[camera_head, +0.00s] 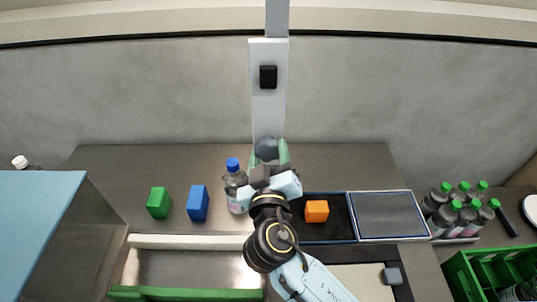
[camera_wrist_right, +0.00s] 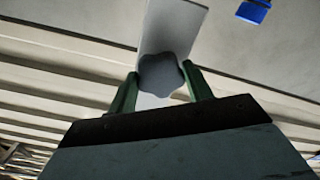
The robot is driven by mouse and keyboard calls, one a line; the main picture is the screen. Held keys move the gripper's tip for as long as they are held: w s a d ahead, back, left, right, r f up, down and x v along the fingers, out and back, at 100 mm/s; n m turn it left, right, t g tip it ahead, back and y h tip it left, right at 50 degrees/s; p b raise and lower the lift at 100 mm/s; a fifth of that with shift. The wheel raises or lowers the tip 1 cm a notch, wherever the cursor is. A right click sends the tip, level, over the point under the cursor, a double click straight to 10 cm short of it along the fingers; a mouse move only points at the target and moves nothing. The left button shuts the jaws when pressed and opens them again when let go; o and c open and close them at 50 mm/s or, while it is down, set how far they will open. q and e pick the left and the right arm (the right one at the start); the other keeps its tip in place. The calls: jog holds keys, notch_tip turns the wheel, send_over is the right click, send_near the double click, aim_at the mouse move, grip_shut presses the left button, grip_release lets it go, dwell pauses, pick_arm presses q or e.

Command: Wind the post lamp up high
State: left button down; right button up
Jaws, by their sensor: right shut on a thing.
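A pale upright post (camera_head: 267,105) stands at the back middle of the bench, with a small black block (camera_head: 268,77) high on its front. A dark grey knob (camera_head: 266,149) is low on the post. My right gripper (camera_head: 268,158) has its green fingers on either side of this knob. The right wrist view shows the lobed grey knob (camera_wrist_right: 161,75) between the two fingers of my right gripper (camera_wrist_right: 161,88), with the pale post plate (camera_wrist_right: 172,30) behind it. The gripper is shut on the knob. No lamp head is clearly seen. My left gripper is not in view.
A blue-capped bottle (camera_head: 235,185) stands just left of my right gripper. A green block (camera_head: 158,202) and a blue block (camera_head: 197,203) stand further left. An orange block (camera_head: 317,211) sits in a dark tray. Several green-capped bottles (camera_head: 455,208) and a green crate (camera_head: 460,280) are at right.

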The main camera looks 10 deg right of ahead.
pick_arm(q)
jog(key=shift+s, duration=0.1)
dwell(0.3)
pick_arm(e)
jog(key=o, duration=1)
jog(key=shift+c, duration=0.2)
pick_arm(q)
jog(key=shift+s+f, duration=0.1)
pick_arm(e)
jog(key=shift+s, duration=0.1)
